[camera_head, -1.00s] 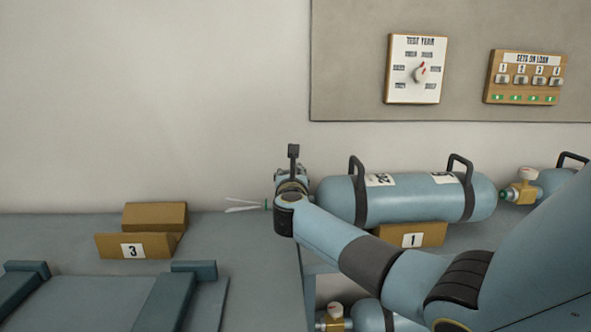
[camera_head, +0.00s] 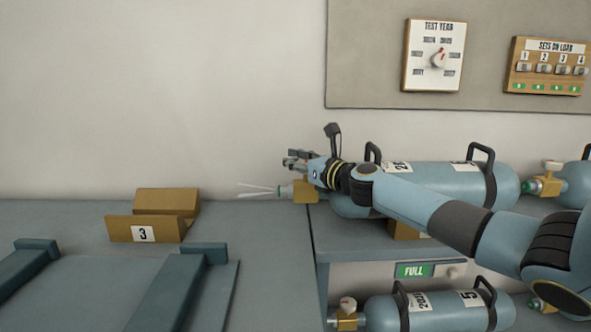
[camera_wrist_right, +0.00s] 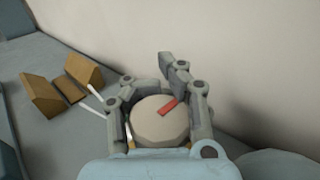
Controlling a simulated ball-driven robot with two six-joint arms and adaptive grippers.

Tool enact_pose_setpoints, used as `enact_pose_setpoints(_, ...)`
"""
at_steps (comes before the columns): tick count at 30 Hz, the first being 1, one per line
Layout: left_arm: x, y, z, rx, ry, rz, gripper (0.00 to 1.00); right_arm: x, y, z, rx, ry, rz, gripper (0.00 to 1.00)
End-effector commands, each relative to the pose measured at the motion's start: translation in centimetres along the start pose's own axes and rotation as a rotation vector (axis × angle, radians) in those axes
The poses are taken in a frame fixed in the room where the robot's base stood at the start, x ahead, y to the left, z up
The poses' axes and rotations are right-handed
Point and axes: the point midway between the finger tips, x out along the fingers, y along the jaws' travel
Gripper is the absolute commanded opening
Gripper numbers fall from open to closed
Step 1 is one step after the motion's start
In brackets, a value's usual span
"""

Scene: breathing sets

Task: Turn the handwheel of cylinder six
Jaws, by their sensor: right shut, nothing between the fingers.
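A blue cylinder (camera_head: 445,180) lies on its side at the bench's right, its valve end to the left. Its number is not readable, so I cannot tell whether it is cylinder six. My right gripper (camera_head: 298,160) is at its brass valve (camera_head: 306,191) and hides the handwheel in the head view. In the right wrist view a pale round handwheel (camera_wrist_right: 158,122) with a red mark lies below the fingers of my right gripper (camera_wrist_right: 155,76). The fingers are shut with nothing gripped. White streaks (camera_head: 258,190) come from the valve's green outlet. My left gripper is not in view.
A wooden cradle (camera_head: 145,230) marked 3 stands empty on the left bench. A lower shelf holds another cylinder (camera_head: 425,312) under a FULL sign (camera_head: 414,270). A test year dial (camera_head: 434,56) and a sets on loan board (camera_head: 547,66) hang on the wall.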

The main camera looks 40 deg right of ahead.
Motion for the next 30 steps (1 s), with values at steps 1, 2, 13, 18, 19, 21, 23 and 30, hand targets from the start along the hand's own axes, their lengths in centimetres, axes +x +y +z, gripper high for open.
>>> enact_pose_setpoints(1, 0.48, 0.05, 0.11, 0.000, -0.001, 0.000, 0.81, -0.18, 0.09, -0.76, 0.000, 0.009, 0.015, 0.00)
enact_pose_setpoints(2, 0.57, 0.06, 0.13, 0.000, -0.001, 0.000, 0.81, -0.18, 0.10, -0.73, 0.000, 0.009, 0.020, 0.00)
enact_pose_setpoints(13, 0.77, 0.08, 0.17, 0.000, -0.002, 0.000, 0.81, -0.22, 0.26, -0.58, 0.002, 0.011, 0.043, 0.00)
enact_pose_setpoints(18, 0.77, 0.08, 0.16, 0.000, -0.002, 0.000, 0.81, -0.22, 0.25, -0.59, 0.002, 0.011, 0.042, 0.00)
enact_pose_setpoints(19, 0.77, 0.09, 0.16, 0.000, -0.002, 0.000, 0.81, -0.22, 0.25, -0.59, 0.002, 0.011, 0.042, 0.02)
enact_pose_setpoints(21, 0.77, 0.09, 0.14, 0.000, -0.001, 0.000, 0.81, -0.22, 0.23, -0.59, 0.002, 0.011, 0.042, 0.11)
enact_pose_setpoints(23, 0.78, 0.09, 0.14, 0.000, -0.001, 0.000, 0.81, -0.21, 0.22, -0.57, 0.002, 0.011, 0.041, 0.19)
enact_pose_setpoints(30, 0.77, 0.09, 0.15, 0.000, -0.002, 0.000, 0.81, -0.16, 0.14, -0.41, 0.000, 0.009, 0.039, 0.51)
